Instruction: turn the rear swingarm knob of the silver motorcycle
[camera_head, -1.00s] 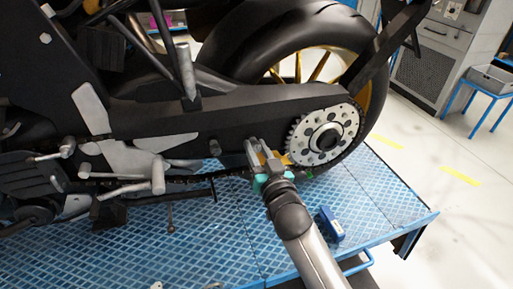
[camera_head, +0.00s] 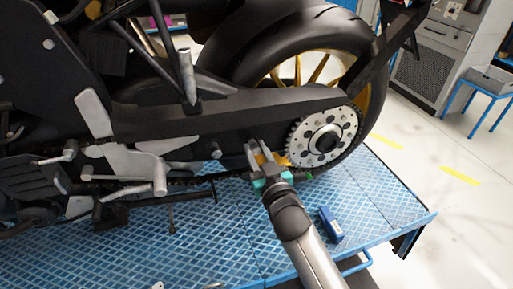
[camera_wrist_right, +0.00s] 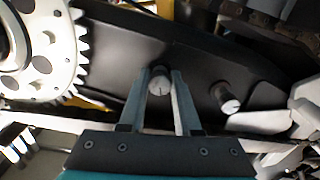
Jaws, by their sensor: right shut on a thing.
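The motorcycle's dark swingarm (camera_head: 255,112) runs across the head view to the silver rear sprocket (camera_head: 324,138). My right gripper (camera_head: 256,148) reaches up to the swingarm's lower side, just left of the sprocket. In the right wrist view, its two fingers are shut on the rear swingarm knob (camera_wrist_right: 160,80), a short cylinder with a pale, marked end face. In the head view the fingers hide this knob. A second, similar knob (camera_wrist_right: 225,98) stands free beside it, and also shows in the head view (camera_head: 215,150). My left gripper is not in view.
The motorcycle stands on a blue diamond-plate platform (camera_head: 225,240). A small blue box (camera_head: 330,224) lies on it, just right of my right arm. The chain and sprocket are close to my fingers. The floor to the right is mostly clear, with a grey cabinet (camera_head: 432,60) behind.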

